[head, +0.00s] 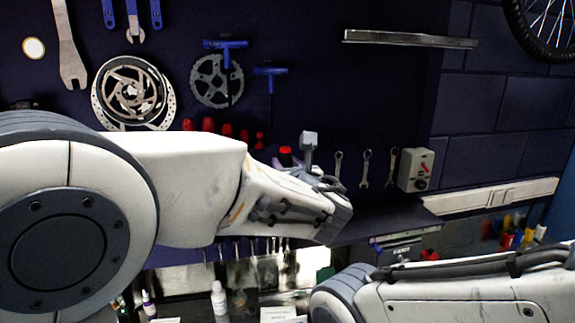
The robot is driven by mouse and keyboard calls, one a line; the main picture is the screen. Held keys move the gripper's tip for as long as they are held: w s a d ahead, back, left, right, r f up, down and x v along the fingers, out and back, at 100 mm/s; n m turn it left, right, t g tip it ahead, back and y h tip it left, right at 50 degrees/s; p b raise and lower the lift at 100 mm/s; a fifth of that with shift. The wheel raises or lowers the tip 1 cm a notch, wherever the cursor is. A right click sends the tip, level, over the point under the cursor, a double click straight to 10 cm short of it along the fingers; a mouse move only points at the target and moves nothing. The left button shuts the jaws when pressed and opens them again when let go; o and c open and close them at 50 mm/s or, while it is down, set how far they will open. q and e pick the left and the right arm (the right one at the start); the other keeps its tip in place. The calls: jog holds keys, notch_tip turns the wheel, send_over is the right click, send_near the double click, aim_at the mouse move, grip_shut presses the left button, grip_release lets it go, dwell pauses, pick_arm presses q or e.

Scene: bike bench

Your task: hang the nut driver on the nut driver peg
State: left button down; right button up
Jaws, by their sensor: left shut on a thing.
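My left arm reaches in from the left across the middle of the head view. My left gripper (311,181) is at its far end, in front of the dark tool wall, and its fingertips are mostly hidden behind my own wrist. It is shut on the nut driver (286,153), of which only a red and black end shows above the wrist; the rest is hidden. I cannot single out the nut driver peg; the arm covers part of the wall. My right gripper is out of view; only its arm shows at the lower right.
Red-handled tools (208,125) hang in a row just left of the gripper. Small wrenches (365,168) and a grey switch box (416,169) are to its right. A brake disc (133,93) and a chainring (217,81) hang above. Bottles (219,299) stand below.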

pick_arm(q)
jog(key=shift+p+x, duration=0.65)
jog(key=shift+x, duration=1.9)
jog(key=shift+w+a+f+b, duration=0.15)
jog(key=shift+w+f+b, duration=0.5)
jog(key=shift+b, duration=0.25)
jog(key=shift+r, duration=0.1)
jog(key=shift+c, duration=2.1)
grip_release()
jog(key=shift+s, duration=0.1)
